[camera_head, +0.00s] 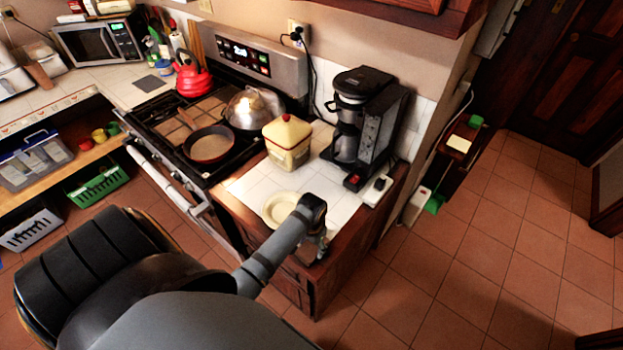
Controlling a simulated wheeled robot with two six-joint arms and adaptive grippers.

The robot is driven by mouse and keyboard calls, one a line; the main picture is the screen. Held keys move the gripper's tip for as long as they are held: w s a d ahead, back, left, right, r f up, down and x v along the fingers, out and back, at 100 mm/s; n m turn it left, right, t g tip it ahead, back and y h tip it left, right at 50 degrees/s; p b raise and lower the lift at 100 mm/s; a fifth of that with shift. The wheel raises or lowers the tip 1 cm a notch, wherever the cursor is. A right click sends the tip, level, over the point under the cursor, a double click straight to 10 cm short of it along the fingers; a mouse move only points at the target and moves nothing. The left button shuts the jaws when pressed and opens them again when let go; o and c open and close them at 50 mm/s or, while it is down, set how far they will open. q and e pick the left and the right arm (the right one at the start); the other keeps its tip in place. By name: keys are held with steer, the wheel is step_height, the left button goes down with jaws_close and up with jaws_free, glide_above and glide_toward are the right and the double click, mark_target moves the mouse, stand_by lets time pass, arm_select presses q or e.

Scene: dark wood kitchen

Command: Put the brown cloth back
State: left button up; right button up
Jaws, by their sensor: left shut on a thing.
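My left gripper (321,246) is at the front right corner of the tiled counter (340,203), just right of a cream plate (277,208). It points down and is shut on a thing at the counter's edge. The gripper and wrist mostly hide that thing, so I cannot make out what it is. I cannot pick out a brown cloth for sure anywhere in view. My right gripper is not in view.
A cream canister (288,143) and a black coffee maker (362,125) stand behind the plate. Tiled floor (500,240) is open on the right.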

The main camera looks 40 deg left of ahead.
mark_target(311, 247)
arm_select(q)
steer(key=shift+f, duration=0.15)
steer(key=o, duration=1.1)
step_height(311, 247, up, 12)
steer(key=b, duration=0.3)
